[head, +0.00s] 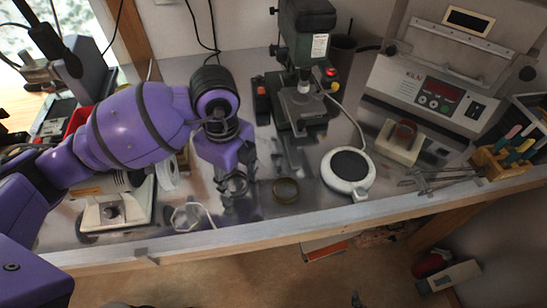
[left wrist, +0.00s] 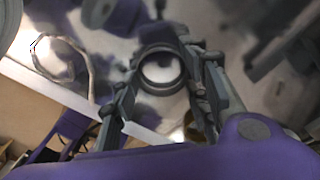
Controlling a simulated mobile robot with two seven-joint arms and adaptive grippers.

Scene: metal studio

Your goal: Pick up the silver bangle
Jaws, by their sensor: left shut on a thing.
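The silver bangle (left wrist: 162,89) is a grey metal ring seen between the fingers of my left gripper (left wrist: 164,66) in the left wrist view. The fingers press on it from both sides, and its open middle faces the camera. In the head view my left gripper (head: 233,182) points down over the shiny metal bench, left of a brass-coloured ring. The bangle is hard to tell from the dark fingers there. I cannot tell whether it touches the bench. My right gripper is not in view.
The brass-coloured ring (head: 286,191) lies close to the right of my left gripper. A white cable loop (head: 192,217) lies to its left. A round white device (head: 348,174) stands further right, and a green drill press (head: 306,75) stands behind. The bench's wooden front edge (head: 300,228) is near.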

